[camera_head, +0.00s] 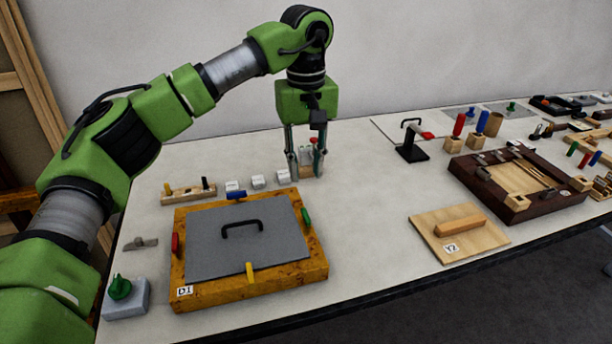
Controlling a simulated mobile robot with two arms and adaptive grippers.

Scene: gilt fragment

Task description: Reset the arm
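My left arm comes in from the left and bends down at the back of the table. My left gripper (306,172) points down there with its two fingers apart. A small wooden block (305,171) and a red-topped piece (314,140) show between or just behind the fingers. I cannot tell whether the fingers touch them, but no grip shows. My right gripper is not in view.
A wooden frame marked D1 (250,291) with a grey handled panel (265,258) lies in front. Small white blocks (257,181) stand left of the gripper. Board Y2 (480,245), a dark tray (475,184) and a black stand (411,152) are right. The table's middle is clear.

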